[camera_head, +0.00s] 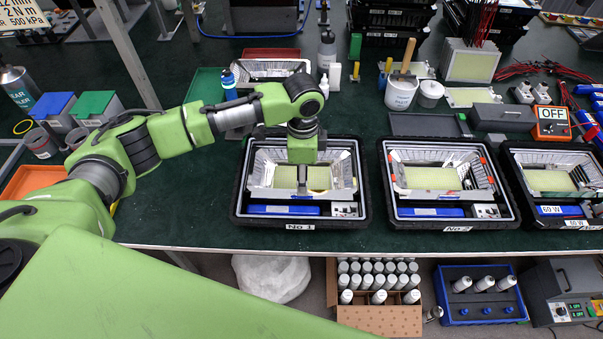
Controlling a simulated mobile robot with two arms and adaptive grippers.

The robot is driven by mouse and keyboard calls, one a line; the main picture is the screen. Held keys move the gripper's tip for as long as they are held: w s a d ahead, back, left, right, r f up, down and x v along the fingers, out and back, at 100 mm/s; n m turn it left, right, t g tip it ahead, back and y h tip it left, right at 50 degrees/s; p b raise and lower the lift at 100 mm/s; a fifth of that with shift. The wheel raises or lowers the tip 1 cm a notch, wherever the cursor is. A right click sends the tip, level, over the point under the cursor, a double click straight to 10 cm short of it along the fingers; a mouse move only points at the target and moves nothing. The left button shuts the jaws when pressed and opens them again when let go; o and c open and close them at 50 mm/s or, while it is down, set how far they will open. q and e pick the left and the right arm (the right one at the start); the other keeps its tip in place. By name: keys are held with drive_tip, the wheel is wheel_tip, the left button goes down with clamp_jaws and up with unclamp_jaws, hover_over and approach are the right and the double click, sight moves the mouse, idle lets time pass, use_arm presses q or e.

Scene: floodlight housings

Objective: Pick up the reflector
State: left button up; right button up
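Three black housings stand in a row on the dark green bench, the left one labelled No 1 (300,226), the middle one No 2 (458,229). Shiny reflectors with a pale green panel sit in the No 1 housing (262,172), the No 2 housing (478,165) and the right housing (591,170). Another shiny reflector (270,69) lies at the back of the bench. My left gripper (302,188) points down over the middle of the No 1 reflector; its wrist hides part of it. The fingers are small and partly hidden, so their opening and any contact are unclear. My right gripper is out of view.
Behind the housings are a dark flat panel (424,125), a white tub (400,94) and an orange OFF box (551,122). Bottles (327,50) stand near the back reflector. A green tray (205,86) lies left of it. The bench front edge runs below the housings.

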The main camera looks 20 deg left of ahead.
use_arm(q)
drive_tip(key=f, duration=0.2)
drive_tip(key=f+p, duration=0.1)
drive_tip(key=shift+s+f, duration=0.35)
drive_tip(key=shift+f, duration=0.55)
clamp_jaws()
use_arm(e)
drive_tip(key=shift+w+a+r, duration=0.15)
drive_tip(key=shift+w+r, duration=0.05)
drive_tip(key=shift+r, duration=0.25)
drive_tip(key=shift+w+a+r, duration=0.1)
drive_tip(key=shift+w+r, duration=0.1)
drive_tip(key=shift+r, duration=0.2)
use_arm(q)
drive_tip(key=shift+r, duration=0.15)
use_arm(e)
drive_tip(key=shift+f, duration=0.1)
